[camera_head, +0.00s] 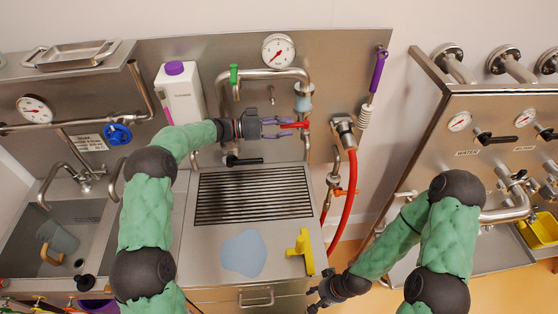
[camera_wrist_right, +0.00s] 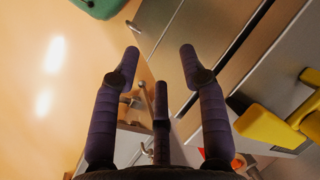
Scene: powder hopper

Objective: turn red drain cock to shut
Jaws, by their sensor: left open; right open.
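A red lever handle (camera_head: 300,125), which looks like the red drain cock, sticks out leftward below the steel pipe on the back panel. My left gripper (camera_head: 287,128) points right at it, open, with its fingertips at the lever's left end. I cannot tell whether the fingers touch it. My right gripper (camera_head: 322,293) is low at the right of the sink unit, open and empty; its spread fingers also show in the right wrist view (camera_wrist_right: 158,70).
An orange-red valve handle (camera_head: 346,192) sits beside a red hose (camera_head: 349,200). A black-handled lever (camera_head: 243,160) is below my left gripper. A white jug (camera_head: 182,95) stands behind my left arm. A yellow object (camera_head: 301,250) and a blue patch (camera_head: 243,253) lie on the counter.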

